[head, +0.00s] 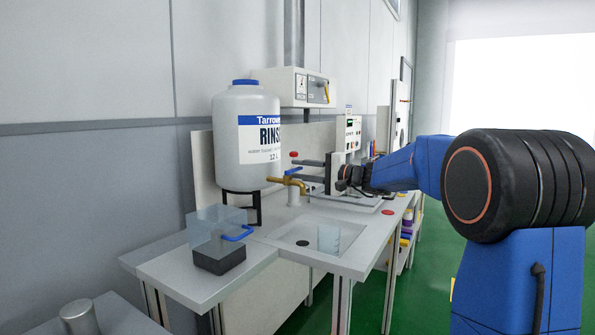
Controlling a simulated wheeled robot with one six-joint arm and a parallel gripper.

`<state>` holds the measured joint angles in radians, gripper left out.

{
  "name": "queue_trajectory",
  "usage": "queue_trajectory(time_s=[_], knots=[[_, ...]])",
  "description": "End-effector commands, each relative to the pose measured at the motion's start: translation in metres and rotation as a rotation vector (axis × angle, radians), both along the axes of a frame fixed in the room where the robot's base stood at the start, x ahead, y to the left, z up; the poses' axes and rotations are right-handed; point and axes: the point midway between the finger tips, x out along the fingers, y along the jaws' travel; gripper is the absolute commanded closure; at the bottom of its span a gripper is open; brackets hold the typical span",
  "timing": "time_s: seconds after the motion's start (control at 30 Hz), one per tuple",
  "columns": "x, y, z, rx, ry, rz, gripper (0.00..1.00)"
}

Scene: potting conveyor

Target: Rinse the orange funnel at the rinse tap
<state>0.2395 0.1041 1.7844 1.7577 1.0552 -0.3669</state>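My gripper (346,178) is at the end of my blue arm, right of the tap, in front of pale equipment. I cannot make out the orange funnel in this view.
A clear beaker (328,239) stands in the basin. A clear box with a blue handle and dark base (218,259) stands on the lower left bench. A red knob (293,154) shows above the tap. Green floor (372,300) is open at the right.

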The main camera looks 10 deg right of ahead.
Motion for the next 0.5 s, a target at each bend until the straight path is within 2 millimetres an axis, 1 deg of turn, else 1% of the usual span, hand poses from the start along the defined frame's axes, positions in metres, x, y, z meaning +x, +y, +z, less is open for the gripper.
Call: queue_trajectory(time_s=[0.03,0.2,0.47,0.5], knots=[[0.0031,0.0041,0.0000,0.000,0.000,0.002,0.73],[0.0090,0.0090,0.0002,0.000,0.000,0.000,0.73],[0.0095,0.0095,0.0002,0.000,0.000,0.000,0.73],[0.0095,0.0095,0.0002,0.000,0.000,0.000,0.78]])
